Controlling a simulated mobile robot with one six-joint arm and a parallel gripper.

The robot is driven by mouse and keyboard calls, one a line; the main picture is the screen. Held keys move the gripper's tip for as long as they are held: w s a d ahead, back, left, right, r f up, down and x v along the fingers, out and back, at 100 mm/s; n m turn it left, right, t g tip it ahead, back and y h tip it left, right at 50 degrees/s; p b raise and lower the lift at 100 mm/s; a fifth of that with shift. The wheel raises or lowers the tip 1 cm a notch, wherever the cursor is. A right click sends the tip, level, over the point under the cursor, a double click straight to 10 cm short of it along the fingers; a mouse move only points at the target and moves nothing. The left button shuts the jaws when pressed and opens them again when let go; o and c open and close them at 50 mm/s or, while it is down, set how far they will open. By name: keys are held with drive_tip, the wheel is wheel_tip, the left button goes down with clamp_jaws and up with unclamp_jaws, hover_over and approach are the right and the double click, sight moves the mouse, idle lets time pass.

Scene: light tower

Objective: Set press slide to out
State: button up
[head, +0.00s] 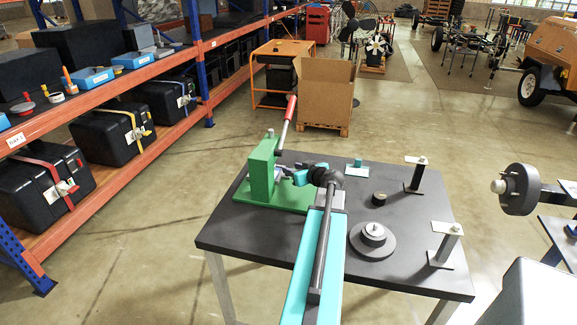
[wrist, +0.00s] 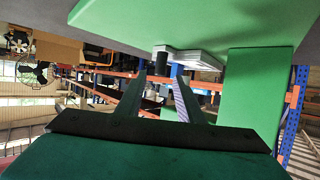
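The green press (head: 262,171) stands at the back left of the dark table, with a red-handled lever (head: 288,112) rising up to the right. In the wrist view, which looks upside down, the press's green base (wrist: 185,22) and upright (wrist: 250,92) show. A light grey slide plate (wrist: 195,58) lies by the base, with a dark knob (wrist: 160,58) at its end. My gripper (wrist: 158,83) is open and empty. Its fingertips are spread to either side of the knob's line; I cannot tell whether they reach around it. In the head view my wrist hides part of the slide.
The dark table (head: 320,265) also holds a round stepped disc (head: 371,240), a small dark cylinder (head: 379,199), a small teal block (head: 358,163) and two upright brackets (head: 417,175) at the right. Shelving (head: 120,70) stands left; a cardboard box (head: 325,92) stands behind.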

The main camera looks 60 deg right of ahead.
drive_tip(key=shift+p+x, duration=0.75)
drive_tip(key=shift+x, duration=1.75)
clamp_jaws()
